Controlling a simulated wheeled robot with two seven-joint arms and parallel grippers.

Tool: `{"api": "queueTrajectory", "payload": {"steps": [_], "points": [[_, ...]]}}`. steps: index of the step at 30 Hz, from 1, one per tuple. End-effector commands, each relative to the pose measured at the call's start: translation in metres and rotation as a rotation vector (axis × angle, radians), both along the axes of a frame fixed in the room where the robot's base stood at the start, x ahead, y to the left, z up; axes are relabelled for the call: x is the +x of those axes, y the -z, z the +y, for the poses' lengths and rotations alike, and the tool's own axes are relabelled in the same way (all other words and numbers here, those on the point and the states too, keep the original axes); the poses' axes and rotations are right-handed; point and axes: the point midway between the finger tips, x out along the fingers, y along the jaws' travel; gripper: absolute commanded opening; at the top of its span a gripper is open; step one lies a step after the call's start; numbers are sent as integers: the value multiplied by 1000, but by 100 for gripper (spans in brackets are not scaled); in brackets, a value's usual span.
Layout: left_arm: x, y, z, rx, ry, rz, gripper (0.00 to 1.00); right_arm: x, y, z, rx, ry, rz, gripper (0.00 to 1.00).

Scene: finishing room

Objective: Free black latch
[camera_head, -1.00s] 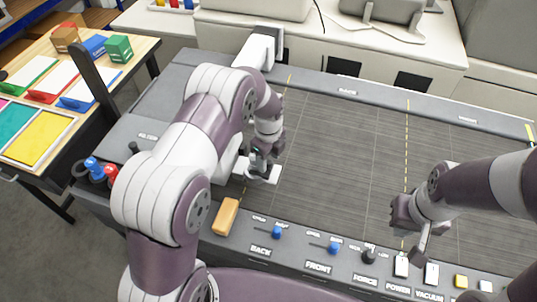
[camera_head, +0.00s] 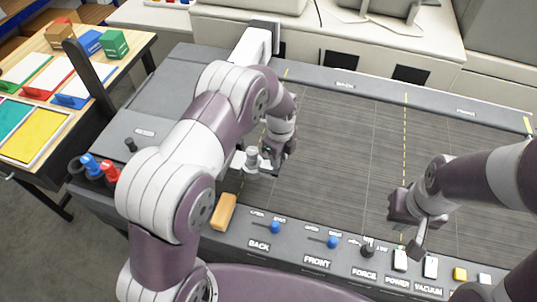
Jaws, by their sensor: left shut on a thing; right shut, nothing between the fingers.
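A white and grey tool head (camera_head: 252,161) hangs at the near end of the white gantry (camera_head: 251,48), over the left part of the dark cutting bed. My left gripper (camera_head: 272,164) is at its right side, fingers down, shut on a small dark part that looks like the black latch. The fingers hide most of that part, so its position cannot be told. My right gripper (camera_head: 417,246) is shut and empty, low over the front right of the bed, above the control strip.
The dark bed (camera_head: 340,150) is clear between my grippers. An orange-brown block (camera_head: 223,212) lies on the front edge. The front strip carries blue sliders (camera_head: 332,242), a black knob (camera_head: 368,250) and several switches. Coloured sheets lie on the wooden table (camera_head: 142,42) at left.

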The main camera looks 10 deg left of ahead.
Motion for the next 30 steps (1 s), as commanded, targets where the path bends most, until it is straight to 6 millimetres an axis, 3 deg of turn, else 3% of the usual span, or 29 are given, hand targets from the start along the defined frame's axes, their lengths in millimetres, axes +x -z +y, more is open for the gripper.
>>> {"api": "queueTrajectory", "payload": {"steps": [7,8,10,22,26,30], "points": [[2,-3,-3,-2,-2,-7,0,0,0,0,0,0,0,0],[2,-3,-3,-2,-2,-7,30,0,0,0,0,0,0,0],[2,-3,-3,-2,-2,-7,52,0,0,0,0,0,0,0],[2,-9,-2,-1,-1,-5,52,0,6,0,0,0,0,0],[2,-34,-3,-2,-1,-9,52,0,20,0,0,0,0,0],[2,-72,-3,-1,-1,-9,52,0,34,0,0,0,0,0]]}}
